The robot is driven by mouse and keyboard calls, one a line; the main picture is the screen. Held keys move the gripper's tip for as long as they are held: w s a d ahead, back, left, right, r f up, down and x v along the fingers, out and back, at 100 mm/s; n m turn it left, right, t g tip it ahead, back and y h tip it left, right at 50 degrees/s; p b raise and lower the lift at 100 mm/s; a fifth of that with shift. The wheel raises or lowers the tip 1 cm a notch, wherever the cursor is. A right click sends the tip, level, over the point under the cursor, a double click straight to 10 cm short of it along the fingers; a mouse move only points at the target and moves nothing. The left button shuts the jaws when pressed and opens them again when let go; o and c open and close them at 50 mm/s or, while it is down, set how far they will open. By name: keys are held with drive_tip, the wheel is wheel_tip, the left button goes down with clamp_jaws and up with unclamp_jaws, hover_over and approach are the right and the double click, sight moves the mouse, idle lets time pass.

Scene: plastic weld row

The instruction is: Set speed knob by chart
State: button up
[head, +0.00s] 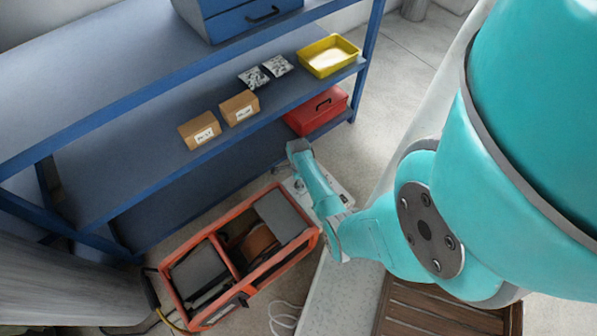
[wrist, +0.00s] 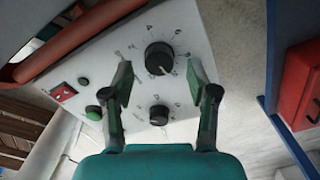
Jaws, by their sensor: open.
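A light control panel (wrist: 135,45) fills the middle of the wrist view. On it are a large black knob (wrist: 159,57) with a white pointer line towards the bottom of the picture, slightly right, and a smaller black knob (wrist: 159,115) below it. Printed numbers ring both knobs but are too small to read surely, and I cannot tell which knob is for speed. My gripper (wrist: 159,74) is open, with its fingers either side of the large knob in the picture; no contact shows. In the head view my arm covers most of the panel (head: 338,189). No chart is recognisable.
The panel also has green buttons (wrist: 93,113) and a red switch (wrist: 64,92). An orange-framed machine (head: 168,290) stands left of my arm. A blue shelf (head: 120,190) holds boxes (head: 199,130), a yellow tray (head: 353,50) and a red case (head: 316,112).

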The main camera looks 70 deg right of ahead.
wheel_tip(320, 180, up, 10)
idle(0.4)
idle(0.5)
